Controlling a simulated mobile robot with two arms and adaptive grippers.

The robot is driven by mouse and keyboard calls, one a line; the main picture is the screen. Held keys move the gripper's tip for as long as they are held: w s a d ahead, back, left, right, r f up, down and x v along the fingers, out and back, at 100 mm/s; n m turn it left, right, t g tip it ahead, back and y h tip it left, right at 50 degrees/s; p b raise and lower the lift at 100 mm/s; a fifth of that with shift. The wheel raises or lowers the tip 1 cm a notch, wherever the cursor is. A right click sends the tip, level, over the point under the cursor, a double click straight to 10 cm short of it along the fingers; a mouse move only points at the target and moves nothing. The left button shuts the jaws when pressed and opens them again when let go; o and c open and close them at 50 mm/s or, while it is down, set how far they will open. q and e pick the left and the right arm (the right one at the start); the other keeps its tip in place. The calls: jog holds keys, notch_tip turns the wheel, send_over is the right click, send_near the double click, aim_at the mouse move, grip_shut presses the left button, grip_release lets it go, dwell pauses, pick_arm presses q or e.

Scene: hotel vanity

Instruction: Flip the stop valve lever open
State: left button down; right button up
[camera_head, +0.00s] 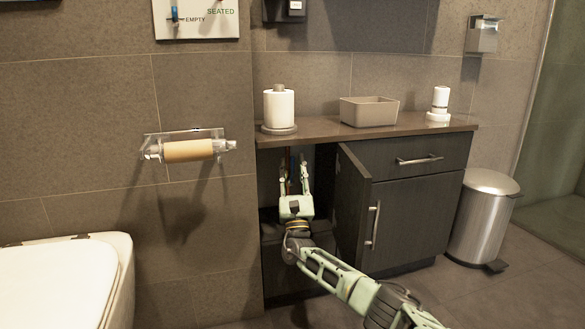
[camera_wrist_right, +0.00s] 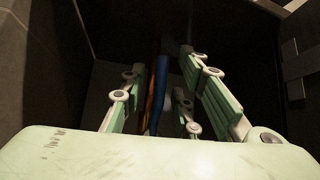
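My right gripper (camera_head: 294,172) reaches into the open vanity cabinet (camera_head: 356,200). Its fingers are spread apart and it looks open. In the right wrist view the fingers (camera_wrist_right: 165,100) stand on either side of a blue pipe or hose (camera_wrist_right: 162,85) and an orange one (camera_wrist_right: 151,100). Whether they touch is unclear. A small pale part beside the blue pipe could belong to the stop valve, but I cannot make out a lever in the dark interior. My left gripper is in neither view.
The cabinet door (camera_head: 353,215) stands open just right of my right gripper. The countertop (camera_head: 330,127) above holds a paper roll (camera_head: 279,108) and a tan bin (camera_head: 368,111). A toilet (camera_head: 65,285) is at left, a metal trash can (camera_head: 482,215) at right.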

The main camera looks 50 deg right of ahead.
jog(key=v, duration=1.1)
jog(key=shift+f, duration=0.3)
jog(key=shift+s+a, duration=0.15)
jog(key=shift+s, duration=0.05)
